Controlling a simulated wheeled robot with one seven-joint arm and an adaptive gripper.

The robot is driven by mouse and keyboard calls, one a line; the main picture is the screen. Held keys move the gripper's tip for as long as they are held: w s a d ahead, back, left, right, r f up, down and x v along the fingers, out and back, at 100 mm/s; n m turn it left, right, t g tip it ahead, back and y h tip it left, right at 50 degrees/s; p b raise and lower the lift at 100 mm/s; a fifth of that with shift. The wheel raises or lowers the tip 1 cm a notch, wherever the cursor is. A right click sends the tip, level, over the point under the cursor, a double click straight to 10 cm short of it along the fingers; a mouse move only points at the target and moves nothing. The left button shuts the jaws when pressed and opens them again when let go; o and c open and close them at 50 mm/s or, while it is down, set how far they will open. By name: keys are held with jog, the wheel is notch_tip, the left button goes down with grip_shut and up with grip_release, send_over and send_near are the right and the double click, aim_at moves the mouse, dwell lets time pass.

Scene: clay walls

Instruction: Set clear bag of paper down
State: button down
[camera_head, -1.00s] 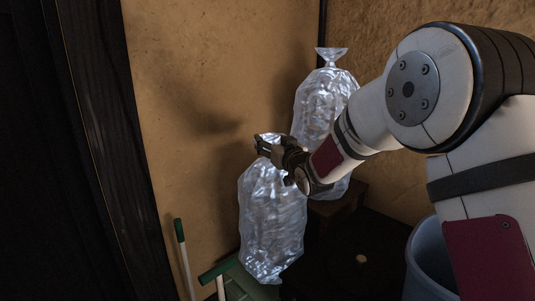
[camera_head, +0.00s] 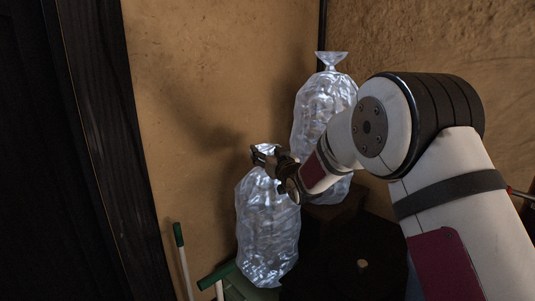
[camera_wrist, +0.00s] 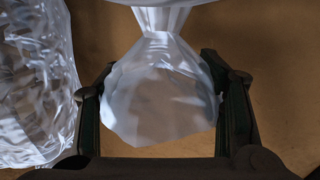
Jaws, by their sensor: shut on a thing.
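A clear bag (camera_head: 268,235) hangs upright below my gripper (camera_head: 262,158) in the head view, near the clay wall. My gripper is shut on its gathered top. In the wrist view the bag's narrow neck and flared end (camera_wrist: 160,100) lie between the two fingers of my gripper (camera_wrist: 165,95). The bag's bottom is close to green items near the floor; I cannot tell whether it touches them. A second clear bag (camera_head: 322,105), tied at the top, stands behind to the right, partly hidden by my arm.
The second bag rests on a dark wooden support (camera_head: 335,213). A green-tipped stick (camera_head: 179,236) and a green-headed tool (camera_head: 217,273) lean at lower left. The clay wall (camera_head: 190,100) is close behind the held bag. A dark door frame (camera_head: 100,130) stands left.

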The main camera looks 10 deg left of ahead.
jog(key=shift+f, duration=0.1)
dwell(0.3)
jog(key=shift+f, duration=0.1)
jog(key=shift+c, duration=2.3)
grip_release()
jog(key=shift+f, duration=0.1)
jog(key=shift+s+d+r, duration=0.1)
jog(key=shift+s+r, duration=0.05)
jog(key=shift+r, duration=0.1)
jog(key=v, duration=1.1)
jog(key=shift+s+d+p, duration=0.15)
jog(key=shift+s+p, duration=0.2)
